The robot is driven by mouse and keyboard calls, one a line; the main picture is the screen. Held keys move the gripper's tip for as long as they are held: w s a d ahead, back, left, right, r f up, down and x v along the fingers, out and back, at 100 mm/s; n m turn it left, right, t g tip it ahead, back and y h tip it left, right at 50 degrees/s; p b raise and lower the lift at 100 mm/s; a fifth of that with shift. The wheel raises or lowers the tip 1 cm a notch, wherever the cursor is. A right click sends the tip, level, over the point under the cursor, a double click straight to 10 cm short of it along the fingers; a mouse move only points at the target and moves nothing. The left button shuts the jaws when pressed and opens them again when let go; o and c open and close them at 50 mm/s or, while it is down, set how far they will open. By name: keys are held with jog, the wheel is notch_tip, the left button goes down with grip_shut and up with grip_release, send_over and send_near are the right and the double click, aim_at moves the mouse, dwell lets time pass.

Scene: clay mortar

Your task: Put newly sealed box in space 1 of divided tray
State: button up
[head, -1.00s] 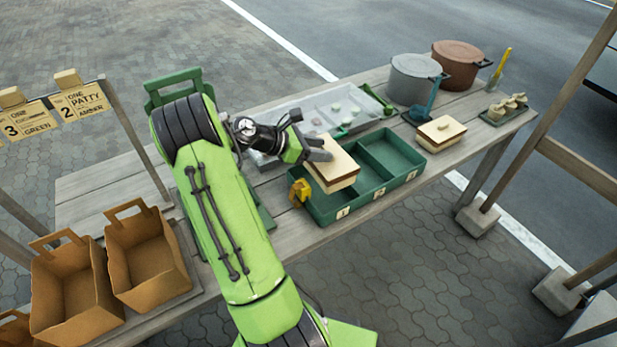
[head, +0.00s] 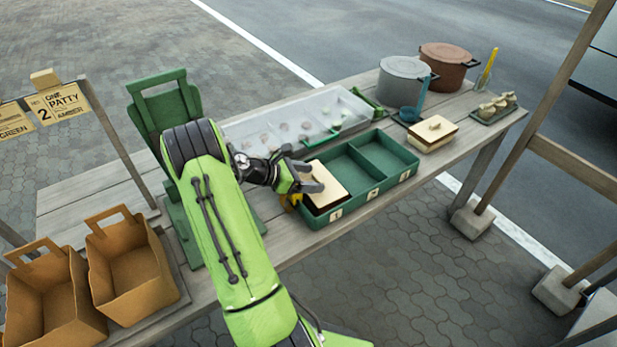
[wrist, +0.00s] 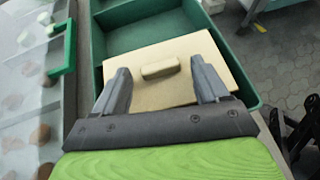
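A box with a pale lid and a small block handle (head: 328,186) sits low in the left-end compartment, marked 1, of the green divided tray (head: 375,194). Its lid (wrist: 190,52) and handle (wrist: 159,68) also show in the wrist view, within the tray walls (wrist: 130,12). My gripper (head: 306,180) is at the lid. In the wrist view my gripper's fingers (wrist: 160,72) stand apart on either side of the handle, with gaps to it. The box's lower part is mostly hidden. The tray's other compartments look empty.
Another lidded box (head: 433,134) stands right of the tray. Behind are a grey pot (head: 403,85), a brown pot (head: 447,66) and a clear-lidded case (head: 297,125). Brown paper bags (head: 130,262) stand at the left. A yellow item at the tray's left end is mostly hidden.

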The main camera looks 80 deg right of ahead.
jog(key=p+v, duration=0.3)
jog(key=v, duration=0.9)
jog(key=shift+w+r, duration=0.1)
jog(key=w+a+r+m+t+y, duration=0.1)
jog(key=w+a+r+m+t, duration=0.2)
jog(key=a, duration=0.4)
jog(key=w+a+r+m+t+y, duration=0.1)
jog(key=w+a+r+t, duration=0.3)
jog(key=a, duration=0.3)
jog(key=w+a+r+m+t+y, duration=0.1)
jog(key=a+r+m+t, duration=0.1)
jog(key=a+r+t, duration=0.3)
jog(key=s+a+r+t+y, duration=0.1)
jog(key=s+a, duration=0.3)
jog(key=a, duration=0.6)
jog(key=s+a+r+m+t+y, duration=0.1)
jog(key=s+a+r+t+y, duration=0.1)
jog(key=a, duration=0.7)
jog(key=shift+s+a+m+y, duration=0.35)
jog(key=shift+s+y, duration=0.45)
jog(key=shift+s, duration=0.4)
